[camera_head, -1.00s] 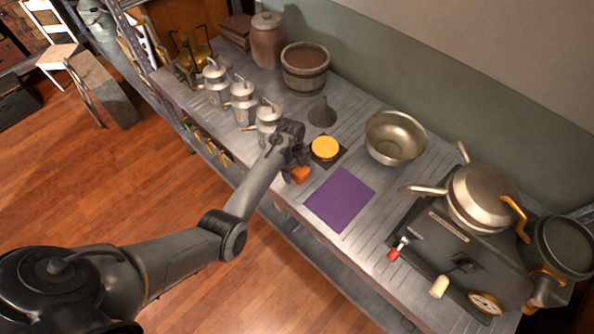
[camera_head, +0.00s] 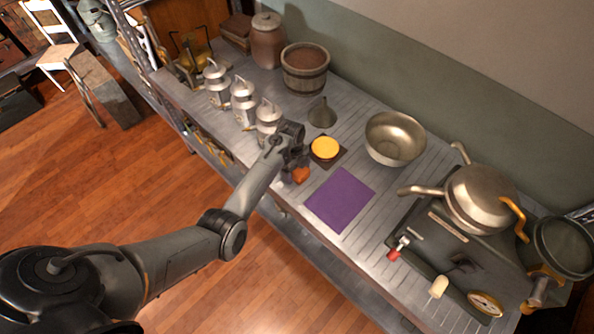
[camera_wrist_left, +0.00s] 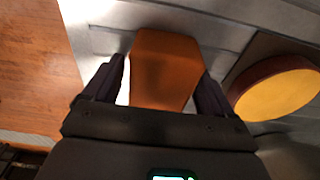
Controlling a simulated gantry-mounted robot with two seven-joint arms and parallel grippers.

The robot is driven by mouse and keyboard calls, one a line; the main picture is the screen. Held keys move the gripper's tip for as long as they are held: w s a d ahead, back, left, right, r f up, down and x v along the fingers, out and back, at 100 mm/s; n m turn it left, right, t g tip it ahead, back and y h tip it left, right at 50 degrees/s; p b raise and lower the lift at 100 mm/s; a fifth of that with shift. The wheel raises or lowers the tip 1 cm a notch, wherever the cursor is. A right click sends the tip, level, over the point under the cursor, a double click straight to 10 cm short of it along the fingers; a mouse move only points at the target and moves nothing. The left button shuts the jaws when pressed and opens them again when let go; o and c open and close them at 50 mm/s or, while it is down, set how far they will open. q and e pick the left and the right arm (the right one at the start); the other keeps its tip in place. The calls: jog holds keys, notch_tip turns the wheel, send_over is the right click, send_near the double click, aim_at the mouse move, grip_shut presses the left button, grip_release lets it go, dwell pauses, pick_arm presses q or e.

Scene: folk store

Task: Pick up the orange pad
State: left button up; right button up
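The orange pad (camera_head: 301,175) is near the front edge of the metal counter, partly hidden by my left gripper in the head view. In the left wrist view the orange pad (camera_wrist_left: 165,68) lies between the two dark fingers of my left gripper (camera_wrist_left: 162,85). A thin bright gap shows between the left finger and the pad; the right finger is very close to it or touching. The fingers are apart, one on each side. My left gripper (camera_head: 292,165) reaches in from the left in the head view. My right gripper is not in view.
A yellow-topped round thing (camera_head: 325,148) on a dark square stands close beside the gripper. A purple square (camera_head: 340,199) lies to the right. Metal canisters (camera_head: 268,117) stand behind left. A metal bowl (camera_head: 395,138) and a stove with pans (camera_head: 482,197) are farther right.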

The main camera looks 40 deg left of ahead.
pick_arm(q)
jog(key=c, duration=0.8)
jog(key=shift+r, duration=0.15)
notch_tip(320, 180, up, 28)
jog(key=p, duration=1)
jog(key=shift+p, duration=0.3)
jog(key=shift+r, duration=0.1)
jog(key=o, duration=0.4)
jog(key=c, duration=0.3)
